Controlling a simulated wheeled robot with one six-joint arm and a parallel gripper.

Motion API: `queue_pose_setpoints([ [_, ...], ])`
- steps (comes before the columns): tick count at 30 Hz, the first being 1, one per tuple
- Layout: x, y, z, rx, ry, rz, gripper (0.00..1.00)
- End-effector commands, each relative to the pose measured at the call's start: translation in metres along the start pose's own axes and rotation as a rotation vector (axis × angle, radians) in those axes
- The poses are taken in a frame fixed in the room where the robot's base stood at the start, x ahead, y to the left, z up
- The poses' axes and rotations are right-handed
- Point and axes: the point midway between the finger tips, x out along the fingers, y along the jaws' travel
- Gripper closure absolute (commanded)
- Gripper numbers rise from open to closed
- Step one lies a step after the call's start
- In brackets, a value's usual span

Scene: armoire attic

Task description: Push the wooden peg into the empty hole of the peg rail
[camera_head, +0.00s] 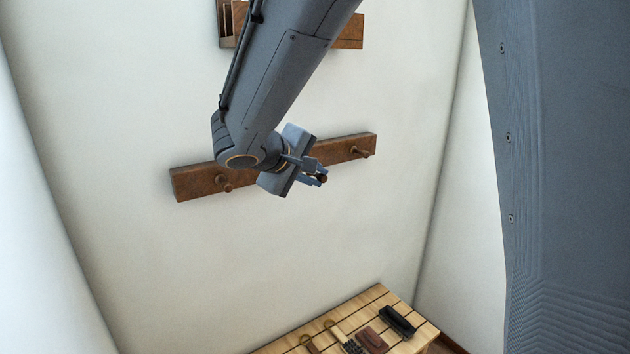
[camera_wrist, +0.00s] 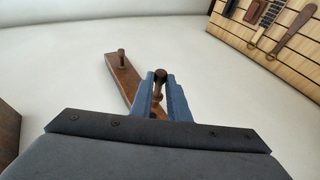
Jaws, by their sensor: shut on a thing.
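The wooden peg (camera_wrist: 159,77) is held between the two blue fingers of my gripper (camera_wrist: 161,95) in the wrist view. The brown peg rail (camera_head: 335,150) runs across the wall behind my gripper, and also shows in the wrist view (camera_wrist: 128,80).
A slatted wooden bench (camera_head: 312,325) stands below, with a black brush (camera_head: 397,321), a brown flat item (camera_head: 371,340) and other small tools on it. A wooden wall piece (camera_head: 348,30) is above, partly behind my arm. The wall around the rail is bare.

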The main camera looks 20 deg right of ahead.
Motion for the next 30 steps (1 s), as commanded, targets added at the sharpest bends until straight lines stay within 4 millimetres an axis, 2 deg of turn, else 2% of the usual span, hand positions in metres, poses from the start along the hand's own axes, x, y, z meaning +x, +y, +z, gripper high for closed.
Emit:
queue_pose_setpoints([
  [12, 0.011, 0.001, -0.026, 0.002, -0.001, -0.001, 1.0],
  [30, 0.011, 0.001, -0.029, 0.001, -0.001, -0.001, 1.0],
])
